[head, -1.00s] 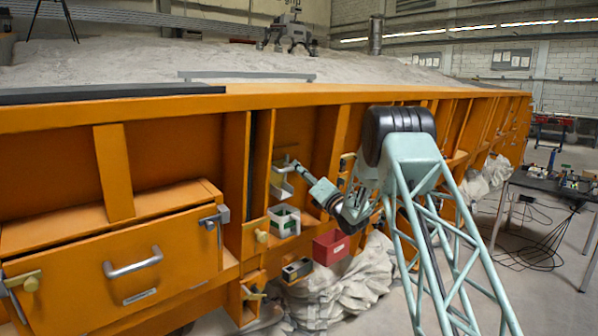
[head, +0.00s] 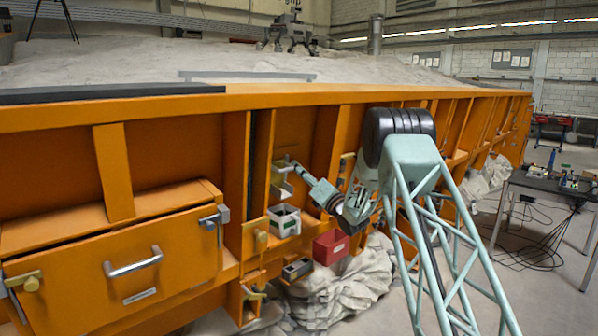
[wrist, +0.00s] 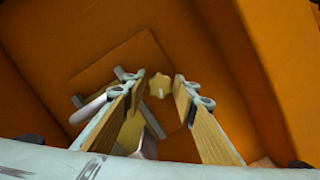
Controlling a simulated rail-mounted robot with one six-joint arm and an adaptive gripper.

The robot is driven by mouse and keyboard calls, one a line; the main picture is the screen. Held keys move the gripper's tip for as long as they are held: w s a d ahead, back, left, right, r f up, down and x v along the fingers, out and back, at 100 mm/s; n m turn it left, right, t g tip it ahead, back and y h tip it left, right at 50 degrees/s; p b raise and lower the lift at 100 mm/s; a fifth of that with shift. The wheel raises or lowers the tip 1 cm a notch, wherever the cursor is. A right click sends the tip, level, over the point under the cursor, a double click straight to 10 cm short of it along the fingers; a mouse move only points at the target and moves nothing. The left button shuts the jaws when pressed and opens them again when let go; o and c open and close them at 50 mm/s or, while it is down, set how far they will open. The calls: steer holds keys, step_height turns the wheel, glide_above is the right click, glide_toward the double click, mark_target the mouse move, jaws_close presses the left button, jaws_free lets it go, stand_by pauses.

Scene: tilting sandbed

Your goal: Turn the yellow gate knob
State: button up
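The yellow gate knob (wrist: 159,85) is star-shaped and shows in the wrist view, between and just beyond my fingertips. My gripper (wrist: 160,79) is open, with one finger on each side of the knob and a gap showing to each. I cannot tell how far the fingertips reach along the knob. In the head view, my gripper (head: 287,165) is at the recessed orange panel above a white-grey bin. The knob cannot be made out clearly there.
The orange sandbed wall (head: 180,145) has ribs on both sides of the recess. Below my gripper are a white-grey bin (head: 285,220), a red bin (head: 331,247) and a small grey bin (head: 297,268). A drawer with a metal handle (head: 133,263) is at the left.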

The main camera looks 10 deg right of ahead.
steer(key=v, duration=1.2)
stand_by(0.3)
steer(key=shift+r, duration=0.15)
